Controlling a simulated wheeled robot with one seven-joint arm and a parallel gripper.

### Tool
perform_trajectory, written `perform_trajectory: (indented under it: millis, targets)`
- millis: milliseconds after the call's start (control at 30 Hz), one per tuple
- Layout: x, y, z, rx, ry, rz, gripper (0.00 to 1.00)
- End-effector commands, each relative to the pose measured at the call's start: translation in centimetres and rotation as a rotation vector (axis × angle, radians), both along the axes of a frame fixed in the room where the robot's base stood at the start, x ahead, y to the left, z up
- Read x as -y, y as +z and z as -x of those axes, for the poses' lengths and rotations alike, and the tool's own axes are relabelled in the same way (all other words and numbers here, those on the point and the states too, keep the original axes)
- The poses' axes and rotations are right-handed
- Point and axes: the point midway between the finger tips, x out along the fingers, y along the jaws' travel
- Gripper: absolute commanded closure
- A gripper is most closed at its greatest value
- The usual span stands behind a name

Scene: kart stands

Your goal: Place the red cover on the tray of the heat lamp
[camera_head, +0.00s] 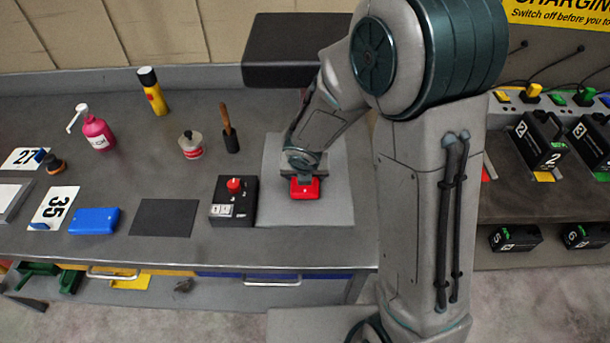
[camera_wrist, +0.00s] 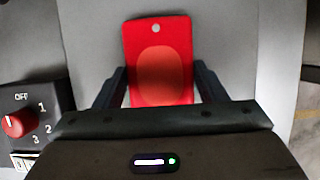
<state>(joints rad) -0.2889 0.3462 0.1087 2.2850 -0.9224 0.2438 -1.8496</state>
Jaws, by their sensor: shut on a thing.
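The red cover (camera_head: 305,189) is a flat red piece, low over the light grey tray (camera_head: 335,208) of the heat lamp. In the wrist view the red cover (camera_wrist: 158,52) lies between the two dark fingers of my gripper (camera_wrist: 158,88), which is shut on its sides. It shows a small hole near its far end and a darker oval in its middle. Whether its underside touches the tray (camera_wrist: 225,45) I cannot tell. The dark lamp hood (camera_head: 290,62) stands behind and above the tray. My arm hides the right part of the tray and part of the hood.
A black control box (camera_head: 233,208) with a red knob stands just left of the tray. A dark mat (camera_head: 164,217), a blue cover (camera_head: 95,221), a pink bottle (camera_head: 97,132) and a tin (camera_head: 190,148) are farther left. A battery rack (camera_head: 540,205) stands at right.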

Motion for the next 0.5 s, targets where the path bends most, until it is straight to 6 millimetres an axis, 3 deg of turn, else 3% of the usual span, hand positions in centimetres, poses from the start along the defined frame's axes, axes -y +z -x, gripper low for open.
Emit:
perform_trajectory:
  millis: [167, 200, 267, 500]
  targets:
    - [0.00, -0.40, -0.01, 0.000, 0.000, 0.000, 0.61]
    - [0.00, -0.43, 0.01, 0.000, 0.000, 0.000, 0.32]
    - [0.00, -0.30, 0.00, 0.000, 0.000, 0.000, 0.16]
    - [0.00, -0.30, 0.00, 0.000, 0.000, 0.000, 0.13]
